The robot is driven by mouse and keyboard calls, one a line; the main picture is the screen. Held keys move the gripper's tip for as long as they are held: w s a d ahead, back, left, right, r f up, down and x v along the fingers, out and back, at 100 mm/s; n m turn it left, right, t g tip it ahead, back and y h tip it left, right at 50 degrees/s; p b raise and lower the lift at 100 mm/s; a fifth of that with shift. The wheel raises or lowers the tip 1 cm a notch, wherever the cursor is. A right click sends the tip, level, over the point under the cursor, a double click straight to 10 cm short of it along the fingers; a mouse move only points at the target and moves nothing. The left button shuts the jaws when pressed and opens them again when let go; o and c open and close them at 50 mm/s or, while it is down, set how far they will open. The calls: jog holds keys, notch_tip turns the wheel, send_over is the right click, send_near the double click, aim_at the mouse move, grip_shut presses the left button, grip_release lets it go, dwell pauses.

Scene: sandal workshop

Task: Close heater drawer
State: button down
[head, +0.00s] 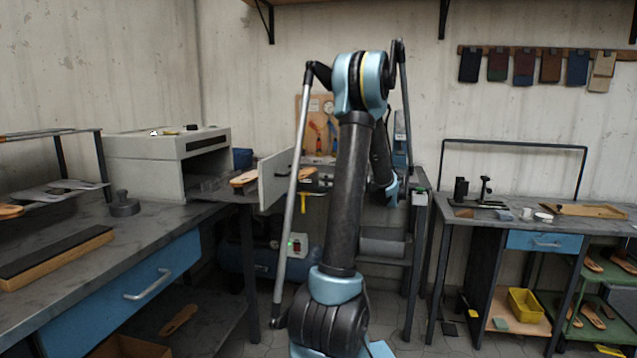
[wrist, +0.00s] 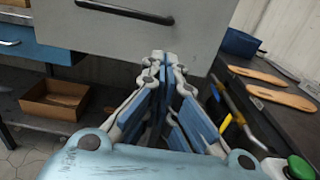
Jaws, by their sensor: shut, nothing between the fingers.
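The heater (head: 165,160) is a pale grey box on the left bench, with a dark opening on its right side. Its drawer stands out to the right, and the grey drawer front (head: 274,181) is well clear of the box. In the wrist view the drawer front (wrist: 150,35) fills the top middle, with a black bar handle (wrist: 125,11) at upper left. My gripper (wrist: 166,58) is shut and empty, its tips at the panel's lower part; I cannot tell whether they touch it. In the head view my arm mostly hides the gripper.
Tan soles (wrist: 280,97) lie on a dark surface right of the panel, near a blue bin (wrist: 240,43). A blue bench drawer (head: 140,285) is below the heater's bench. A wooden crate (wrist: 55,99) sits on a lower shelf. Another bench (head: 465,215) stands at right.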

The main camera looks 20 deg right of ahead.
jog(key=x, duration=1.1)
jog(key=shift+w+a, duration=0.2)
jog(key=shift+a, duration=0.1)
jog(key=shift+w, duration=0.1)
